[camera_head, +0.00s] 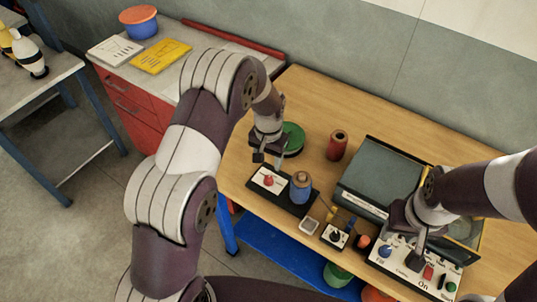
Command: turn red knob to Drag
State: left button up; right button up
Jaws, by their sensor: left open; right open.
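A red knob (268,180) sits on a small white panel (259,186) at the left end of a black base on the wooden table. The panel's lettering is too small to read, so I cannot tell where the knob points. My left gripper (266,159) is open and points down just above the red knob, apart from it. My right gripper (411,258) is open and points down over a white control panel (394,257) marked "On". It covers part of that panel, and I cannot tell whether it touches it.
A blue spool (300,188) stands on the black base right of the red knob. A green disc (292,137) lies behind my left gripper. A dark red cylinder (337,145) and a grey-green case (383,178) stand farther back. A small black-knobbed box (335,236) sits near the front edge.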

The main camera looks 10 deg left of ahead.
pick_arm(q)
notch_tip(320, 180, up, 4)
jog(key=shift+r, duration=0.15)
dwell(0.4)
jog(key=s+a+r+n, duration=0.1)
jog(key=s+a+r, duration=0.1)
jog(key=s, duration=0.8)
jog(key=s+a+r+n+t, duration=0.1)
jog(key=s+r, duration=0.3)
jog(key=s, duration=0.5)
jog(key=shift+s+a, duration=0.4)
jog(key=shift+a, duration=0.3)
jog(key=shift+w, duration=0.1)
